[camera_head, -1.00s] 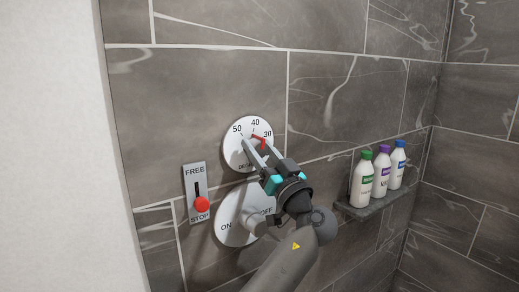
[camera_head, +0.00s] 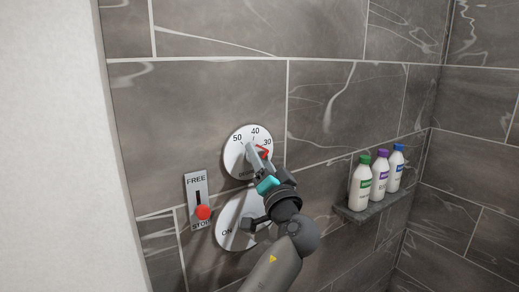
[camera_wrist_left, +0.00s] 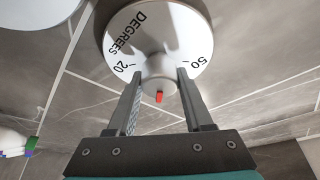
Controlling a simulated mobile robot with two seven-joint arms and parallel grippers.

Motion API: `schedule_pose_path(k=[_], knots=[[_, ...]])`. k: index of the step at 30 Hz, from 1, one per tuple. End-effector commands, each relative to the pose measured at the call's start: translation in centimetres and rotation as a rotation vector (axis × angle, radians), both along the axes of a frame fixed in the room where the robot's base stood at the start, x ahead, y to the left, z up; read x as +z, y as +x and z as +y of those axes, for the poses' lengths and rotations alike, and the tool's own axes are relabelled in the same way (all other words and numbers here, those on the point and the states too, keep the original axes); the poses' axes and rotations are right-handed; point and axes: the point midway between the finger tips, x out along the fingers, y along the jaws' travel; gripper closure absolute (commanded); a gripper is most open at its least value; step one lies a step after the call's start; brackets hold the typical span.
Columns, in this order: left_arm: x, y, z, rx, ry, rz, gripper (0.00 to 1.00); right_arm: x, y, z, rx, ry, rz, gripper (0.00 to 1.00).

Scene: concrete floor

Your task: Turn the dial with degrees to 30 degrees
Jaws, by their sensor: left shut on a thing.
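The white degrees dial (camera_head: 233,149) is on the tiled wall, with 50, 40 and 30 along its top. In the left wrist view, the dial face (camera_wrist_left: 190,35) shows 20 and 50. My left gripper (camera_head: 254,155) is at the dial, its fingers on either side of the central knob (camera_wrist_left: 153,66), closed on it. The red pointer (camera_head: 263,152) sits close to the 30 mark, seemingly just below the numeral. The fingers partly cover the knob and dial's lower right. The pointer's red tip (camera_wrist_left: 159,97) shows between the fingers. My right gripper is out of view.
Below the dial is a round white ON/OFF plate (camera_head: 228,211), partly hidden by my arm. To its left is a FREE/STOP slider (camera_head: 196,186) with a red knob (camera_head: 203,212) near STOP. Three bottles (camera_head: 378,179) stand on a corner shelf (camera_head: 372,211) at the right.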

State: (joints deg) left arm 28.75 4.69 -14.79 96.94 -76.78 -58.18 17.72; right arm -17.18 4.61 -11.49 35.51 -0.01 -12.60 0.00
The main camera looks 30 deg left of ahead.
Motion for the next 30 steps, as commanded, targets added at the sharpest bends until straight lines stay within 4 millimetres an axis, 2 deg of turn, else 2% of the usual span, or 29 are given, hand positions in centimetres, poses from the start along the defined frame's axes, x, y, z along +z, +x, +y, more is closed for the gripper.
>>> schedule_pose_path(k=[1, 3, 12, 19, 30], knots=[[0.3, 0.0, 0.0, 0.000, 0.018, 0.039, 1.00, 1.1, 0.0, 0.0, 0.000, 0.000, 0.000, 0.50], [0.4, 0.0, 0.0, -0.001, 0.047, 0.086, 1.00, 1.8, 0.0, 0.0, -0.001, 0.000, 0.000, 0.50], [0.2, 0.0, 0.0, 0.000, 0.138, 0.240, 1.00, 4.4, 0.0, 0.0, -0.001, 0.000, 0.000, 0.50], [0.0, 0.0, 0.0, 0.001, 0.171, 0.297, 1.00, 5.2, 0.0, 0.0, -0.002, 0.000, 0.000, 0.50], [-0.1, 0.0, 0.0, 0.002, 0.182, 0.311, 1.00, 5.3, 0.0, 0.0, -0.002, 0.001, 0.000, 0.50]])
